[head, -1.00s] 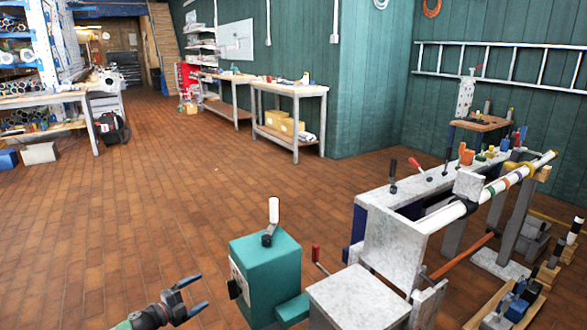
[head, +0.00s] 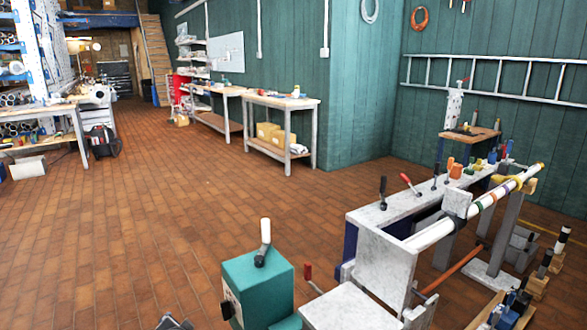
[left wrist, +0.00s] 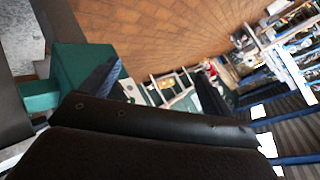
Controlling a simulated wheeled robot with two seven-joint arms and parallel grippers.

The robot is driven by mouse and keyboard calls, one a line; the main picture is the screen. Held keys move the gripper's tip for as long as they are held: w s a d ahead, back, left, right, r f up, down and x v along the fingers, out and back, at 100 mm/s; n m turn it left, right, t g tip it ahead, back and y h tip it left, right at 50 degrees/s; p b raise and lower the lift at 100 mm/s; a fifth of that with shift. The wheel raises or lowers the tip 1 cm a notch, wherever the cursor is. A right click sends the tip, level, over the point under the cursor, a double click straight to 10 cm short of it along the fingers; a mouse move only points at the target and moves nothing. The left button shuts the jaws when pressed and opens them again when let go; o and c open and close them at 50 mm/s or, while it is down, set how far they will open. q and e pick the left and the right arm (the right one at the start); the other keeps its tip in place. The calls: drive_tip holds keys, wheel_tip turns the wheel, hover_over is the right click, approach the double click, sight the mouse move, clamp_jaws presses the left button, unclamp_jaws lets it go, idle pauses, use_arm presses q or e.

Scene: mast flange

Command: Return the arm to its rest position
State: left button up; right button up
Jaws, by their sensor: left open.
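My left gripper (head: 174,322) shows only at the bottom edge of the head view, left of a teal box; most of it is cut off by the frame. In the left wrist view its dark body fills the lower part and its two fingers (left wrist: 155,88) stand apart with nothing between them. The teal box (head: 258,290), with a white-handled lever (head: 265,240) on top, is to the right of the gripper and apart from it in the head view. The teal box also shows in the left wrist view (left wrist: 85,68). My right gripper is not in view.
A grey bench (head: 385,262) with a white pole (head: 430,236) across it stands at the right. Workbenches (head: 282,103) line the green wall. A shelf rack (head: 35,60) is at the far left. The brick floor (head: 150,210) between is clear.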

use_arm(q)
drive_tip(key=s+d+r+n+g+h+p, duration=0.1)
drive_tip(key=s+d+p, duration=0.4)
drive_tip(key=s, duration=0.8)
drive_tip(key=s+d+r+n+g+h+p, duration=0.1)
drive_tip(key=s+d+p, duration=0.5)
drive_tip(key=s, duration=0.6)
drive_tip(key=s+d+r+n+g+h+p, duration=0.2)
drive_tip(key=s+d+r+g+p, duration=0.3)
drive_tip(key=s, duration=0.8)
drive_tip(key=shift+s+d+g+h+p, duration=0.35)
drive_tip(key=shift+d+h+p, duration=0.2)
drive_tip(key=shift+p, duration=0.2)
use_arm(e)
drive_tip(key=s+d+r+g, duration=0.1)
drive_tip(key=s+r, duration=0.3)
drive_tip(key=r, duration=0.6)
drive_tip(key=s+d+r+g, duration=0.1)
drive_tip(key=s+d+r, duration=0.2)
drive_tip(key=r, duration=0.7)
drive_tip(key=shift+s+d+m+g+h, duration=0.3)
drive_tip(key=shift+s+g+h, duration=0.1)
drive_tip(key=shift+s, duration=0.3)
use_arm(q)
drive_tip(key=shift+d, duration=0.15)
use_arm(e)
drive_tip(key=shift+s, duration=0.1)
